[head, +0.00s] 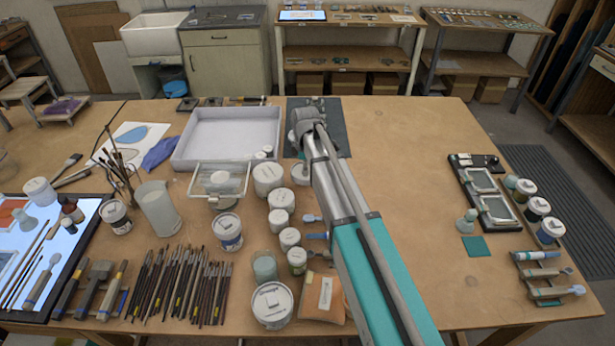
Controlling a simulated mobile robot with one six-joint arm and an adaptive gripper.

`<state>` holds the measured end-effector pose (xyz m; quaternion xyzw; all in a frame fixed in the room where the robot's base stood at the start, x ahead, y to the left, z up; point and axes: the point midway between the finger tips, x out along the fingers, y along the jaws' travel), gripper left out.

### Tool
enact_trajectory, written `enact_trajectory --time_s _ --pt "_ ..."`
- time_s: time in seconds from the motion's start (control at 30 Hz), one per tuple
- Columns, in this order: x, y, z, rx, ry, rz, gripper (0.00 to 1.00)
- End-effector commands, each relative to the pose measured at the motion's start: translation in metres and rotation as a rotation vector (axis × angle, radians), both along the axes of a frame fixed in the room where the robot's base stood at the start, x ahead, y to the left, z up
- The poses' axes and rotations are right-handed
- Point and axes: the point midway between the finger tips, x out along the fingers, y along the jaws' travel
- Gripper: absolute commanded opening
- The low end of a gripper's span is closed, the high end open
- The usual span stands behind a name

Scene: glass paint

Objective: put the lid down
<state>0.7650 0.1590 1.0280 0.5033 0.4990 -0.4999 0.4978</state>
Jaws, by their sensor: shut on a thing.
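My arm reaches away over the table, and my gripper (309,104) is at its far end, above the dark mat (336,138). The wrist covers most of the jaws. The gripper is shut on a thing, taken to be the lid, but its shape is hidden. A pale jar (299,174), partly covered by my arm, stands just left of it; I cannot tell whether it is open. White-lidded jars (268,178) stand in a row left of the arm.
A large white tray (228,137) lies left of the mat. Frames (487,192) and paint jars (538,208) stand at right. The table between arm and frames is clear.

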Motion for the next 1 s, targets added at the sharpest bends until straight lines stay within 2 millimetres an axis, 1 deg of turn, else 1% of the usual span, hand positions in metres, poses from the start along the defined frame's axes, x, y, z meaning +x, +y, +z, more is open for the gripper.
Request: enact_trajectory --time_s 0.1,0.27,0.4,0.7,0.83,1.0 --pt "-0.001 0.004 0.0 0.0 0.0 0.006 0.0" --pt "0.0 0.005 -0.004 0.0 0.0 0.009 0.0" --pt "0.002 0.002 -0.014 0.0 0.0 0.01 0.0" --pt "0.001 0.005 -0.038 0.0 0.0 0.014 0.0" --pt "0.0 0.005 -0.041 0.0 0.0 0.014 0.0" --pt "0.0 0.005 -0.04 0.0 0.0 0.014 0.0"
